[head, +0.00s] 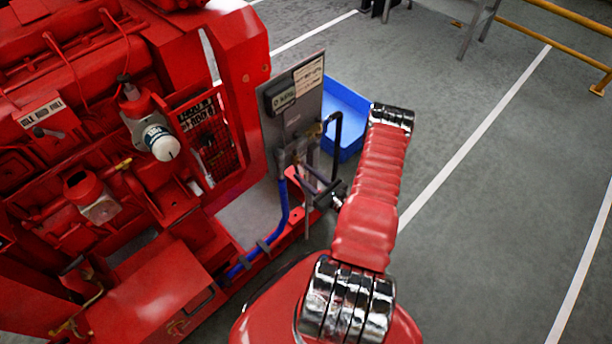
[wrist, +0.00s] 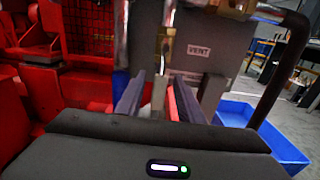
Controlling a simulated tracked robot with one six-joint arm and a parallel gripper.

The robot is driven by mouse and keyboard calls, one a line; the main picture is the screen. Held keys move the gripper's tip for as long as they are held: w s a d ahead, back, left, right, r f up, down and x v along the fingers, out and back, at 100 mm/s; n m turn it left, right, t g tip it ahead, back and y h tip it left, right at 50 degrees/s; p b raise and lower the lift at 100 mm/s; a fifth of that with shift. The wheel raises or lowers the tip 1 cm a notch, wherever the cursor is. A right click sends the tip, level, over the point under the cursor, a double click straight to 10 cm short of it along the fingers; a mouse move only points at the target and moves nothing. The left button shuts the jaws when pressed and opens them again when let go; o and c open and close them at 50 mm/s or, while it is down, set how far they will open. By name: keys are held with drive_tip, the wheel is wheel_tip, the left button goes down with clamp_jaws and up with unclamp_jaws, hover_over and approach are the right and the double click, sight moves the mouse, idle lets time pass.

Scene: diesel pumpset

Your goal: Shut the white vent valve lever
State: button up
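The VENT label (wrist: 198,50) is on a grey panel (head: 305,95), which shows upright beside the red engine in the head view. A brass valve body (wrist: 165,40) sits left of the label in the wrist view. A pale, whitish piece (wrist: 158,92), perhaps the white vent valve lever, shows below it between my fingers. My gripper (wrist: 158,78) is open, with one dark finger on each side of this piece and gaps showing. I cannot tell whether either finger touches it. In the head view my gripper (head: 318,184) is in front of the panel's lower part, and the lever cannot be made out.
A dark bent pipe (wrist: 283,70) stands close on the right of my gripper. A blue bin (head: 345,105) lies behind the panel. The red engine (head: 90,110) fills the left, and a blue hose (head: 283,210) runs low beside it.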

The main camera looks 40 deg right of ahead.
drive_tip(key=shift+c, duration=0.4)
clamp_jaws()
